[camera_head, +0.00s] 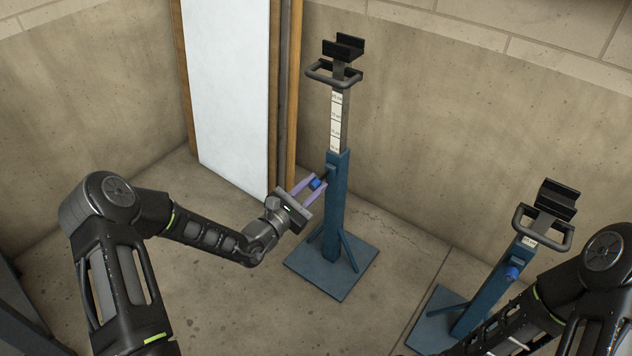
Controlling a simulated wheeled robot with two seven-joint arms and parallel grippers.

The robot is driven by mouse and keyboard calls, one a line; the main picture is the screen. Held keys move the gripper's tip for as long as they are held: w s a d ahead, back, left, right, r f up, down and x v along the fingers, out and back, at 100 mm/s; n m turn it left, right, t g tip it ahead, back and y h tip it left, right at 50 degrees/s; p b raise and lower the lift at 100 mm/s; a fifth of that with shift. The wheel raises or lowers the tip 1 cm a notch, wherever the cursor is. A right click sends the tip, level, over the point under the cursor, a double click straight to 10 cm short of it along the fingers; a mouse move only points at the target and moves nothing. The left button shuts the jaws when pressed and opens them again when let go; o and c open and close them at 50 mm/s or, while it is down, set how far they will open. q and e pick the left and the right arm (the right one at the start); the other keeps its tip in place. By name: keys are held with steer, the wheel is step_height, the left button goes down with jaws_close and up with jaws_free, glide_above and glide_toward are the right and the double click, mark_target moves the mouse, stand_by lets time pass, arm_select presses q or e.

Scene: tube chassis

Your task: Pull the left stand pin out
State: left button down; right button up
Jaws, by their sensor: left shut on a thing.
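The left stand (336,208) is a blue post on a square base plate, with a pale scaled inner bar (339,120), a loop handle and a black cradle on top. My left gripper (318,182) is at the left side of this post, with its purple fingers shut on the blue head of the left stand pin (316,184). A dark part lies between the pin head and the post; how far the pin sits in the post cannot be told. My right arm comes in at the lower right, and its gripper is out of view.
A second blue stand (484,300) at the right has its own blue pin knob (511,273), close to my right arm. A white panel (230,80) with wooden edges leans at the back wall. The floor between the stands is clear.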

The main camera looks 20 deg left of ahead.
arm_select(q)
steer(key=c, duration=1.2)
jaws_free()
steer(key=shift+s, duration=0.15)
steer(key=shift+s+a, duration=0.1)
steer(key=p+v, duration=0.2)
steer(key=v, duration=0.5)
steer(key=shift+s+p, duration=0.3)
